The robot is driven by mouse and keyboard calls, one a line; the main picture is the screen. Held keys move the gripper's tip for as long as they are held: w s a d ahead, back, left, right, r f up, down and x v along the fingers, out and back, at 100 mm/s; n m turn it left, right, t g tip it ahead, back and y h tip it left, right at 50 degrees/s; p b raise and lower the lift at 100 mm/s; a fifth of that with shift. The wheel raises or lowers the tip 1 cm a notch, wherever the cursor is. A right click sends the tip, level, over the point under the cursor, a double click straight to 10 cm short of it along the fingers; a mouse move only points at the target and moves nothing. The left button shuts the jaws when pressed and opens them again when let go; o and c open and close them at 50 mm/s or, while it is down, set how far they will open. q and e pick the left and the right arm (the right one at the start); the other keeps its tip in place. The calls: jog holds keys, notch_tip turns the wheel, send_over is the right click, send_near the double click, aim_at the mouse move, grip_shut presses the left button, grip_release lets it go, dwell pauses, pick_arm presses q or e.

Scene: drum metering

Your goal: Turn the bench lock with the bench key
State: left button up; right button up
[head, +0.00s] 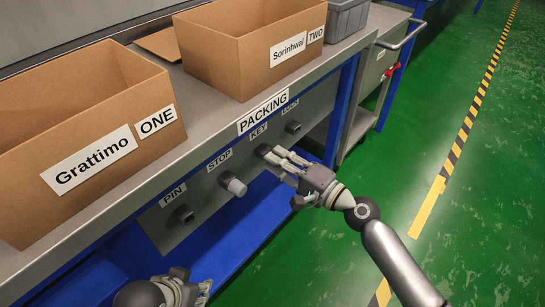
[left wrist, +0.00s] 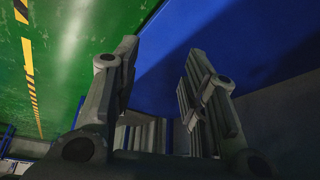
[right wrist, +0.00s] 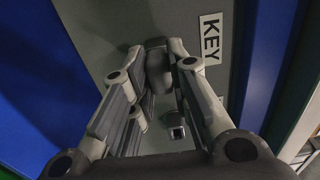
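The bench key (right wrist: 158,72) is a dark grey block on the panel beside the KEY label in the right wrist view. My right gripper (head: 278,154) is at the KEY place in the head view, its fingers closed in on both sides of the key and largely hiding it there. The bench lock (head: 293,127) is a dark socket under the LOCK label, just right of the key. It also shows in the right wrist view (right wrist: 176,126), between the fingers and nearer the camera. My left gripper (head: 200,290) is low at the bottom edge, open and empty in the left wrist view (left wrist: 160,55).
A light STOP knob (head: 233,184) and a dark PIN socket (head: 183,214) are left of the key. Cardboard boxes ONE (head: 90,140) and TWO (head: 250,50) stand on the bench above. A grey cart (head: 375,75) stands to the right. The green floor (head: 430,170) is clear.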

grip_shut()
jog(key=shift+d, duration=0.1)
pick_arm(q)
jog(key=shift+w+d+r+t+b, duration=0.1)
jog(key=shift+w+d+r+t, duration=0.1)
jog(key=shift+w+t, duration=0.3)
jog(key=shift+w+d+r+t+b, duration=0.15)
jog(key=shift+w+d+r, duration=0.05)
jog(key=shift+w, duration=0.5)
jog(key=shift+w+d+r+t+b, duration=0.1)
jog(key=shift+w+d+r+t, duration=0.1)
jog(key=shift+w+t, duration=0.3)
pick_arm(e)
jog(key=shift+v, duration=2.05)
pick_arm(q)
jog(key=shift+w, duration=0.15)
pick_arm(e)
jog(key=shift+s, duration=0.1)
